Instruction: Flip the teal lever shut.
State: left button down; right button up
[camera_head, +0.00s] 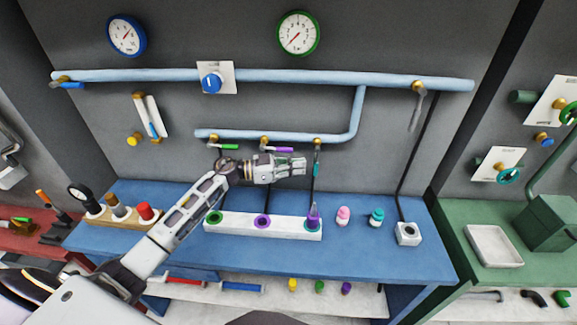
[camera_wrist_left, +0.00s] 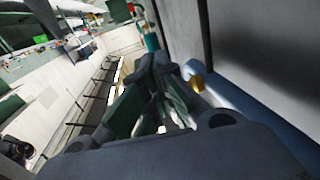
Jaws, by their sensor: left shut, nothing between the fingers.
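The teal lever (camera_head: 317,160) hangs straight down from the last brass valve (camera_head: 317,141) on the lower pale-blue pipe. In the left wrist view a teal piece (camera_wrist_left: 152,42), seemingly this lever, shows just beyond the fingertips. My left gripper (camera_head: 303,165) is shut and empty. It points right, just left of the lever and below the pipe; whether it touches the lever I cannot tell. Its fingers also show in the left wrist view (camera_wrist_left: 160,65). My right gripper is not in view.
Pink (camera_head: 343,216) and teal (camera_head: 376,218) bottles stand on the blue bench (camera_head: 260,268).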

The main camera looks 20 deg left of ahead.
aim_at(316, 164)
pick_arm(q)
jog(key=shift+x, duration=1.1)
